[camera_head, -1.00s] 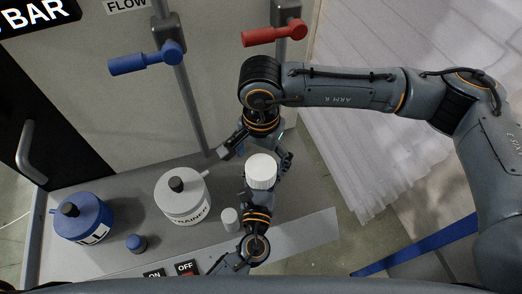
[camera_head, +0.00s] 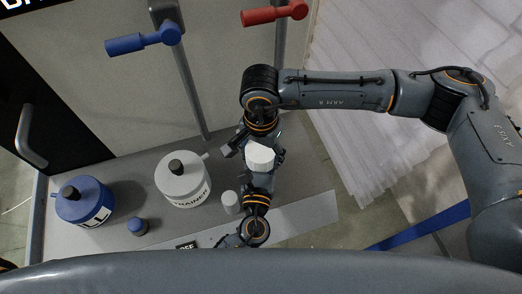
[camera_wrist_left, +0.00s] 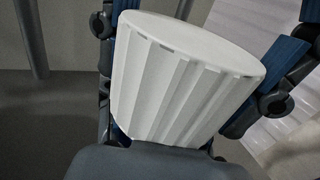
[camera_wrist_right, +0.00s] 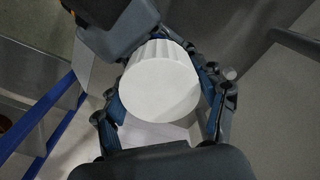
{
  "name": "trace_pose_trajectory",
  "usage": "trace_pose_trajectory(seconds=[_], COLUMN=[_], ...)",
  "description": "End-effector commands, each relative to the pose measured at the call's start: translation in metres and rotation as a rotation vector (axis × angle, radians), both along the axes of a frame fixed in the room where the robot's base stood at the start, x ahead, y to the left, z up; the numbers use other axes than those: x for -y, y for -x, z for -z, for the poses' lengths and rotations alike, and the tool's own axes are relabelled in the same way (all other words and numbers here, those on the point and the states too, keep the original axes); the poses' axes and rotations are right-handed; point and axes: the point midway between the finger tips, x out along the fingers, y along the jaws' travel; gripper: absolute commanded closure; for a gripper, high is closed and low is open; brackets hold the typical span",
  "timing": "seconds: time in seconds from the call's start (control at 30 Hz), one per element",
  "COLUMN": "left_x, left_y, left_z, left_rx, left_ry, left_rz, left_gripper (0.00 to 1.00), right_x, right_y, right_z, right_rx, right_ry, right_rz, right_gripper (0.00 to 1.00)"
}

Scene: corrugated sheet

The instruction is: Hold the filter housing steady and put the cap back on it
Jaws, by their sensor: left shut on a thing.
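A white ribbed cylinder that looks like the cap (camera_head: 260,158) is at the centre of the head view, above the bench edge. My left gripper (camera_wrist_left: 200,80) is shut on it, with a blue-padded finger on each side in the left wrist view. My right gripper (camera_head: 252,148) reaches in from behind it and is open, its fingers spread on both sides. The right wrist view shows the round white top (camera_wrist_right: 160,90) between the fingers. I cannot tell whether a filter housing sits beneath this cap; the underside is hidden.
On the grey bench stand a white strainer container (camera_head: 182,184), a blue container (camera_head: 84,201), a small white cylinder (camera_head: 230,202) and a small blue piece (camera_head: 137,227). Blue (camera_head: 142,40) and red (camera_head: 272,14) valve handles project behind. Corrugated sheet (camera_head: 365,90) lies at right.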

Motion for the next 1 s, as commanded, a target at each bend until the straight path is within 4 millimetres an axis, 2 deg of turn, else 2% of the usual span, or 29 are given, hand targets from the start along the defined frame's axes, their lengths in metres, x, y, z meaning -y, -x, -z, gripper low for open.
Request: trace_pose_trajectory(seconds=[0.17, 0.43, 0.7, 0.73, 0.8, 0.83, 1.0], left_x=[0.0003, 0.0004, 0.0004, 0.0004, 0.0004, 0.0004, 0.0004], left_y=[0.0001, 0.0002, 0.0002, 0.0002, 0.0001, 0.0001, 0.0001], left_z=[-0.0001, -0.0001, -0.0001, -0.0001, -0.0002, -0.0002, -0.0002], left_rx=[0.000, 0.000, 0.000, 0.000, 0.000, 0.000, 0.000], left_ry=[0.000, 0.000, 0.001, 0.001, 0.001, 0.001, 0.001], left_rz=[0.001, 0.001, 0.000, 0.000, 0.000, 0.000, 0.000], left_gripper=[1.00, 1.00, 1.00, 1.00, 1.00, 1.00, 1.00], right_x=[0.0000, 0.0000, 0.0000, 0.0000, 0.0000, 0.0000, 0.0001], right_y=[0.0000, -0.0002, -0.0002, -0.0002, -0.0002, -0.0002, 0.0000], right_z=[0.0002, 0.0002, 0.0003, 0.0003, 0.0003, 0.0003, 0.0003], right_rx=[0.000, 0.001, 0.001, 0.001, 0.001, 0.001, 0.000], right_ry=[0.000, -0.001, -0.001, -0.001, -0.001, -0.001, 0.000], right_rz=[0.016, 0.269, 0.287, 0.287, 0.286, 0.285, 0.284], right_gripper=[0.67, 0.67, 0.67, 0.28, 0.13, 0.07, 0.07])
